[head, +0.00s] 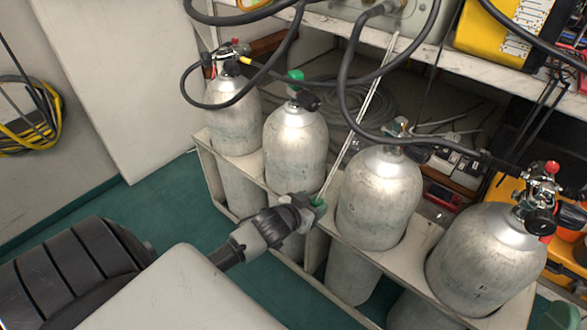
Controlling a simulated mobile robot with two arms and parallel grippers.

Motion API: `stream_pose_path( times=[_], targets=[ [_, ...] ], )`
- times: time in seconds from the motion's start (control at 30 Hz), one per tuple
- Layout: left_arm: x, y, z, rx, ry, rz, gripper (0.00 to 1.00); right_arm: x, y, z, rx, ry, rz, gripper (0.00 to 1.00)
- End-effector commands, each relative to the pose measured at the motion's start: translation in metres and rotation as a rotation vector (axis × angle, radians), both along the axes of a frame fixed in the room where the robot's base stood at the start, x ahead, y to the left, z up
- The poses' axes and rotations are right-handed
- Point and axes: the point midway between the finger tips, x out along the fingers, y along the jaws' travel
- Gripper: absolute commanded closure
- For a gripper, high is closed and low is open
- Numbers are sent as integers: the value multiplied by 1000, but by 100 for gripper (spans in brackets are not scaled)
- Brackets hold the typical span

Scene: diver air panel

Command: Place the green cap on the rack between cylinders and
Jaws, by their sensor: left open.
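The rack (410,262) is a pale frame holding a row of grey cylinders: the far left one (235,118), the second (296,142), the third (380,195) and the far right one (487,262). Another green piece (295,76) sits on top of the second cylinder's valve. My right gripper is not in view.
Black hoses (345,88) loop above the cylinders. A thin pale rod (362,115) slants up behind the gap. A shelf (322,25) with a yellow case (490,35) stands behind. Green floor (150,215) is open at the left, in front of the rack.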

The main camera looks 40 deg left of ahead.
Motion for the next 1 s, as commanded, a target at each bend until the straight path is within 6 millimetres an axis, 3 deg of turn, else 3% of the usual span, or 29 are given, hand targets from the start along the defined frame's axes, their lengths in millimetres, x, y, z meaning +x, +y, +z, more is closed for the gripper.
stream_pose_path(
  times=[0.33, 0.6, 0.77, 0.87, 1.0],
  targets=[
    [-48, 1, 22, -2, 2, 1, 41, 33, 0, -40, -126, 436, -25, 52],
    [-77, 2, 33, -1, 0, 0, 41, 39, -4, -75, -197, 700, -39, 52],
    [-85, 0, 37, -3, -4, -3, 41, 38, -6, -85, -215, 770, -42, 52],
    [-88, -30, 56, -17, -47, -43, 41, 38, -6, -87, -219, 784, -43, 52],
    [-99, -99, 119, -44, -187, -137, 41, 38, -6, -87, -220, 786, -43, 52]
  ],
)
